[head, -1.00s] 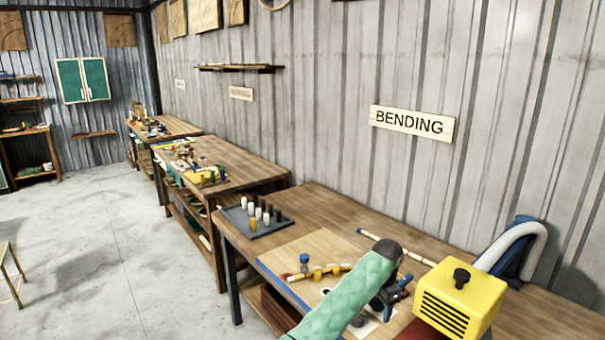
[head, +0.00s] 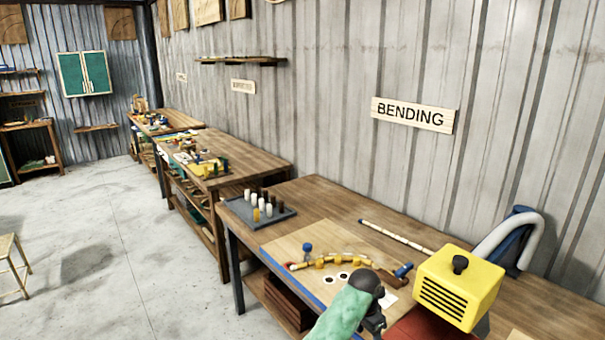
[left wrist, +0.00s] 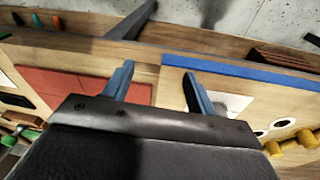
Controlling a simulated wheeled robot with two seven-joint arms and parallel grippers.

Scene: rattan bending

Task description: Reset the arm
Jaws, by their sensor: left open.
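My left arm comes in at the bottom of the head view, with the left gripper (head: 374,320) low over the front edge of the bending bench. In the left wrist view the two blue fingers (left wrist: 157,82) stand apart with nothing between them. The curved rattan cane (head: 345,262) lies on the bending board (head: 290,243) along several yellow pegs. A blue piece (head: 403,270) sits at its right end and a blue knob (head: 307,247) near its left. The gripper is apart from the cane. My right gripper is not in view.
A yellow slotted box (head: 459,290) stands right of the board, with a pale curved hose (head: 505,238) behind it. A straight cane (head: 395,236) lies at the back. A grey peg tray (head: 257,212) sits at the far left. A red mat (left wrist: 75,85) lies near the gripper.

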